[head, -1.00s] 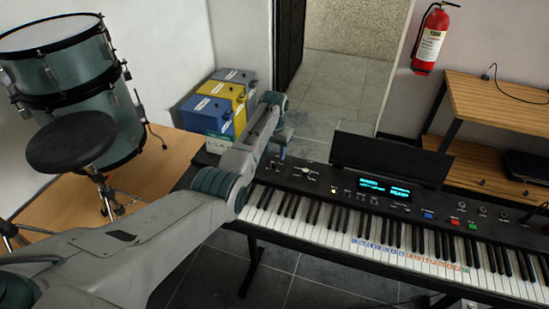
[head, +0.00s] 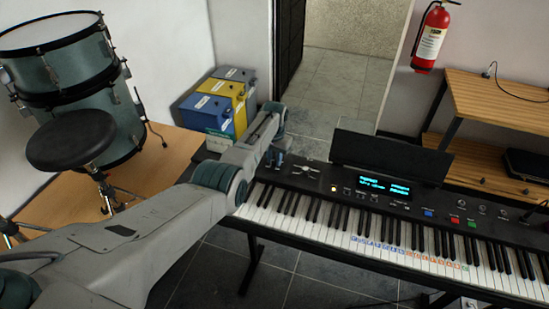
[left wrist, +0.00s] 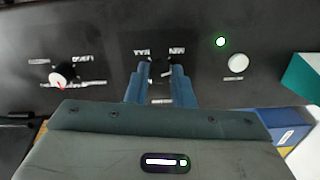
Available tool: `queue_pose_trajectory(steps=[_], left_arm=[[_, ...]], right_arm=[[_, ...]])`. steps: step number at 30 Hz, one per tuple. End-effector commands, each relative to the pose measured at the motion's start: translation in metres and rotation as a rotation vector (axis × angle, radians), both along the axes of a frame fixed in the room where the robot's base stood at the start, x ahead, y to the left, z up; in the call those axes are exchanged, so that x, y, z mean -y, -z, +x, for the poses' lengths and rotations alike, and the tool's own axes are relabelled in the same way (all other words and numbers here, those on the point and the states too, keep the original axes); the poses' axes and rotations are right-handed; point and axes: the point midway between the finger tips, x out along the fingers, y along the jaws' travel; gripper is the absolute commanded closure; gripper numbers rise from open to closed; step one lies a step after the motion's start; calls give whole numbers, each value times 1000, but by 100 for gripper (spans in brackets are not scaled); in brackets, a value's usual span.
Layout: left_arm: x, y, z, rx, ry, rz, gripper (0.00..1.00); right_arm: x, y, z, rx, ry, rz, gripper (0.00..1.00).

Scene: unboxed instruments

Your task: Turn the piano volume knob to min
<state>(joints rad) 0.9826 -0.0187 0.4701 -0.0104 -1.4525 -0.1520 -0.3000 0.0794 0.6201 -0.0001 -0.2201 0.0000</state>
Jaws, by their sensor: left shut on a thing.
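The black digital piano (head: 455,205) stands across the middle and right of the head view. My left gripper (head: 273,157) is at the left end of its control panel. In the left wrist view its two blue fingers (left wrist: 161,75) are shut around a small knob (left wrist: 161,68) on the panel. Labels that look like upside-down MIN and MAX sit on either side of this knob. The fingers hide most of it, so its pointer direction is hard to tell. My right gripper is in neither view.
Stacked boxes (head: 226,98) and drums (head: 75,75) stand beyond the piano's left end.

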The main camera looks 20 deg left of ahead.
Motion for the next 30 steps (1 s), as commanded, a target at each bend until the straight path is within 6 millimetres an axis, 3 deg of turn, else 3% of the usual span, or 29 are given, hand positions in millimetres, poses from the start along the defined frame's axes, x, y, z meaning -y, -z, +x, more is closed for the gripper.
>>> queue_pose_trajectory(steps=[8, 30], left_arm=[[0, 0, 0, -1, -60, 0, 100], [0, 0, 0, -1, -498, 0, 100]], right_arm=[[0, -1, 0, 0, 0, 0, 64], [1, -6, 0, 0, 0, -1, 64]])
